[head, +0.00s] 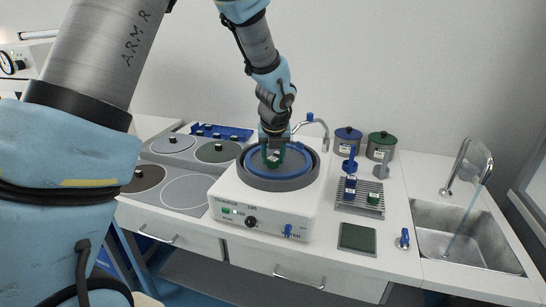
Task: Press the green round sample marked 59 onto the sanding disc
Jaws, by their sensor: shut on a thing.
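My gripper (273,152) is over the sanding machine (265,212), pointing down at its blue sanding disc (258,169). I cannot tell whether the sample touches the disc. The number on the sample is too small to read. Another green sample (373,199) and a blue sample (349,196) sit on the metal rack right of the machine.
The rack (366,210), a dark green pad (358,238) and a sink (465,240) are on the right. A curved tap (322,128) rises behind the disc. Several round discs lie on the left.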

